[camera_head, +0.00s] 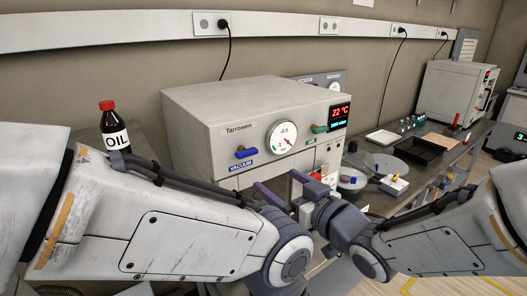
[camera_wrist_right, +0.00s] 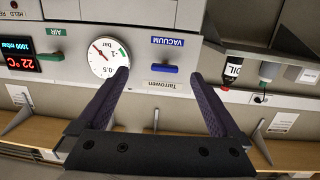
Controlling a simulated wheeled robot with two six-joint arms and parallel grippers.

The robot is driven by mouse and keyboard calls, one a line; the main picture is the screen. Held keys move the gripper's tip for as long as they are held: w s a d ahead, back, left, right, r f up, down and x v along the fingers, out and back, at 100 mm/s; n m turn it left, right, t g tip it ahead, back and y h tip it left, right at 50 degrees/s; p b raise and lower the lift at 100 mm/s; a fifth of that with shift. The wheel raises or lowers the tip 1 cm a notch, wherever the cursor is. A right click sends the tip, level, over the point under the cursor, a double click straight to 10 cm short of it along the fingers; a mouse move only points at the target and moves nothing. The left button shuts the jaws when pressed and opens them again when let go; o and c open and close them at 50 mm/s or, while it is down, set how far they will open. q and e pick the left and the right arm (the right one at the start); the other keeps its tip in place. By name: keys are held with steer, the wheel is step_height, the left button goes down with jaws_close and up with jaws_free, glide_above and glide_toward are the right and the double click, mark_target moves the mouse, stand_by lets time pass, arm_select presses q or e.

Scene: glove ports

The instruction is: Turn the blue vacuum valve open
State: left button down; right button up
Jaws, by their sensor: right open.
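The blue vacuum valve (camera_head: 246,152) is a small bar handle on the front of the grey Tarrowen oven (camera_head: 200,128). It lies roughly level, above the blue VACUUM label (camera_head: 242,165). My right gripper (camera_head: 275,179) is open, with its purple fingers pointing at the oven front, lower and to the right of the valve. In the right wrist view, which is upside down, the blue valve (camera_wrist_right: 164,70) appears between the open fingertips (camera_wrist_right: 161,73), with nothing gripped. My left arm comes in from the left; its gripper is not in view.
A round gauge (camera_head: 282,137), a green air valve (camera_head: 318,129) and a display (camera_head: 340,116) reading 22 °C are right of the blue valve. An oil bottle (camera_head: 113,125) stands left of the oven. Plates (camera_head: 385,166) and a black tray (camera_head: 420,150) lie on the right bench.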

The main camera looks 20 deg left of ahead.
mark_target(249, 155)
steer(key=shift+y, duration=0.8)
steer(key=p+x, duration=0.1)
steer(key=x, duration=0.2)
steer(key=r+p+x, duration=0.1)
steer(key=x, duration=0.2)
steer(key=r+p+x, duration=0.1)
steer(key=x, duration=0.2)
steer(key=shift+a+p, duration=0.3)
steer(key=shift+a, duration=0.15)
steer(key=shift+w+a, duration=0.35)
steer(key=shift+a, duration=0.15)
